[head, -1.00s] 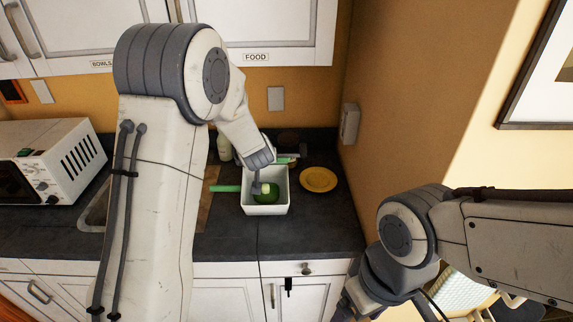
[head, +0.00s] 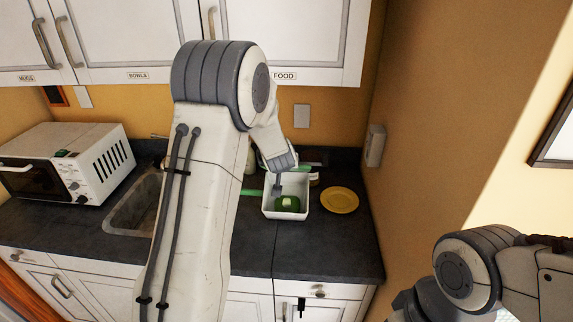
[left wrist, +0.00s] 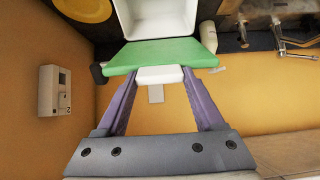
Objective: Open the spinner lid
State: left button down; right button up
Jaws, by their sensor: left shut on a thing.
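A white square tub (head: 271,209) stands on the counter with a round green piece (head: 284,208) showing inside its outline. That piece bears a pale patch and may be the spinner or its lid; I cannot tell which. My left gripper (head: 278,190) reaches down over the tub. In the left wrist view its fingers (left wrist: 160,82) are shut on a white block (left wrist: 160,75) against a flat green slab (left wrist: 155,55), which looks like the lid. The tub's white inside (left wrist: 155,18) shows beyond the slab. My right gripper is out of view; only its arm shows.
A yellow plate (head: 340,200) lies right of the tub. A sink (head: 133,208) and a microwave (head: 65,165) are at the left. Green strips (head: 253,192) show beside and behind the tub. A side wall (head: 425,130) bounds the counter on the right.

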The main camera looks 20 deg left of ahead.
pick_arm(q)
jog(key=shift+d, duration=0.1)
dwell(0.4)
grip_release()
jog(key=p+v, duration=0.1)
jog(key=v, duration=0.9)
jog(key=shift+s, duration=0.2)
jog(key=shift+d+r, duration=0.1)
jog(key=shift+r, duration=0.05)
